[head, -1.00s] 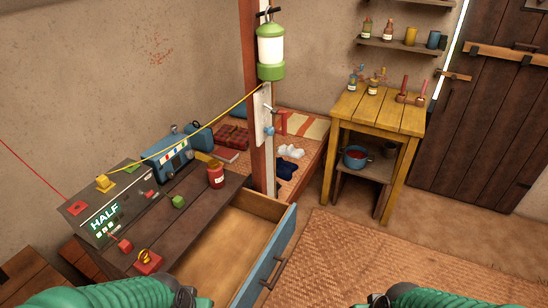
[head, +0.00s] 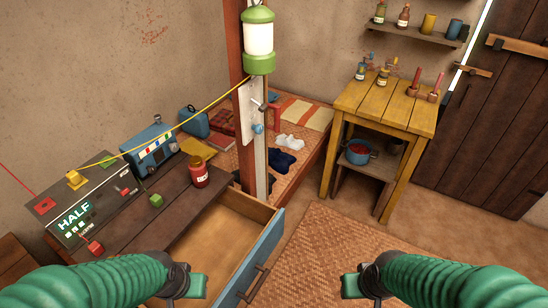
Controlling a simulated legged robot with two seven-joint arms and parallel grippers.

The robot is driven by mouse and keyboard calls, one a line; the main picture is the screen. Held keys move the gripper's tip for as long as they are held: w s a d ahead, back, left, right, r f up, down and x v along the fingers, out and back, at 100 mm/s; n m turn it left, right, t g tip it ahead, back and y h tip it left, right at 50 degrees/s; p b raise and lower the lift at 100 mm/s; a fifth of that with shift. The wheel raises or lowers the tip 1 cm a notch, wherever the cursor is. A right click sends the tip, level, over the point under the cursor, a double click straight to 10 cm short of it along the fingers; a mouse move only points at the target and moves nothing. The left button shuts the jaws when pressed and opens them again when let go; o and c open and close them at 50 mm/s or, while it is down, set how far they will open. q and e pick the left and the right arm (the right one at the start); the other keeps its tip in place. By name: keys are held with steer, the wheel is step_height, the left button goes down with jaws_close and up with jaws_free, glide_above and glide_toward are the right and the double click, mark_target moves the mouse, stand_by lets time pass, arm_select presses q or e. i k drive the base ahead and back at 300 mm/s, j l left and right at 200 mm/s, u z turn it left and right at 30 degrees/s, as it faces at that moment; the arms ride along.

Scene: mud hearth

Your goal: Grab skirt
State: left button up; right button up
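A folded dark red checked cloth (head: 222,122), which looks like the skirt, lies on the low woven bed (head: 308,158) behind the wooden post. I cannot be sure it is the skirt. Beside it on the bed are white socks (head: 290,142) and a dark blue garment (head: 283,159). My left gripper (head: 194,284) is over the open drawer at the bottom, far from the cloth. My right gripper (head: 355,285) is above the woven floor mat. Both point inward, and neither touches any cloth. Their finger openings are not clear.
The drawer (head: 262,258) of the dark table stands open and empty. The post (head: 246,120) carries a green lantern (head: 259,42) and partly blocks the bed. A yellow table (head: 385,108) stands right of the bed. The floor mat (head: 320,240) is clear.

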mark_target(279, 161)
steer(key=i+l+u, duration=0.9)
steer(key=l, duration=0.2)
steer(key=i+l+u, duration=0.2)
steer(key=l+u, duration=0.15)
steer(key=l, duration=0.15)
steer(key=i+l+u, duration=0.15)
steer(key=l+u, duration=0.15)
steer(key=l, duration=0.2)
steer(key=l+u, duration=0.3)
steer(key=l, duration=0.3)
steer(key=i+l+u, duration=0.1)
steer(key=l+u, duration=0.2)
steer(key=l, duration=0.3)
steer(key=l+u, duration=0.3)
steer(key=l, duration=0.25)
